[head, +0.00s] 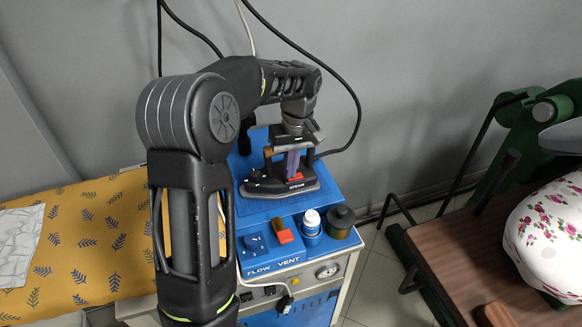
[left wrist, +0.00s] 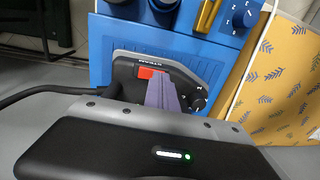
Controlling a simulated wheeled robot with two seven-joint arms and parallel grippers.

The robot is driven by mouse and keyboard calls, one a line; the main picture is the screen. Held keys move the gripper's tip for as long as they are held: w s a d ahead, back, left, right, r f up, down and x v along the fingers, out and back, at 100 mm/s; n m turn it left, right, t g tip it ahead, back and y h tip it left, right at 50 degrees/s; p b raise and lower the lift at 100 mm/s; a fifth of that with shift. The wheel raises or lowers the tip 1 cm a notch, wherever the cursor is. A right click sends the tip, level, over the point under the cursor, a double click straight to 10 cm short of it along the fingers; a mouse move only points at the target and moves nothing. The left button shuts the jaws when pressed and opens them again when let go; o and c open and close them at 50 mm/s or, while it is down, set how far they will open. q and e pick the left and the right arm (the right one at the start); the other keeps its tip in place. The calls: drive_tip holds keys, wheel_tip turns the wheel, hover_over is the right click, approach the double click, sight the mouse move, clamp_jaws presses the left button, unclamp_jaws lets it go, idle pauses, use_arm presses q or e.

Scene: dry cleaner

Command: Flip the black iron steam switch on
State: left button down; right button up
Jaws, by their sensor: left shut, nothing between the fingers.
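The black iron (head: 264,187) rests on the blue top of the steam station. It also shows in the left wrist view (left wrist: 124,66), with its small red switch (left wrist: 150,72) beside a white label. In the head view the red switch (head: 295,177) is partly hidden by my fingers. My left gripper (head: 292,174) points down over the iron, its purple-grey fingers shut with nothing between them. In the left wrist view the fingertips (left wrist: 160,80) are right next to the red switch; I cannot tell whether they touch it. My right gripper is not in view.
The blue station (head: 275,262) carries a dial (head: 253,242), a red-topped control (head: 284,236), a white-capped bottle (head: 311,223) and a dark jar (head: 341,222). A yellow leaf-print board (head: 90,240) is at left. A brown table (head: 480,255) with a floral cushion (head: 550,235) is at right.

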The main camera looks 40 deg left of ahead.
use_arm(q)
drive_tip(key=shift+s+f, duration=0.1)
drive_tip(key=shift+s, duration=0.05)
drive_tip(key=shift+f, duration=0.1)
drive_tip(key=shift+w+d+r+p, duration=0.2)
drive_tip(key=shift+w+d+p, duration=0.05)
drive_tip(key=shift+w+p, duration=0.1)
drive_tip(key=shift+w+d, duration=0.25)
drive_tip(key=shift+w, duration=0.2)
drive_tip(key=shift+a, duration=0.1)
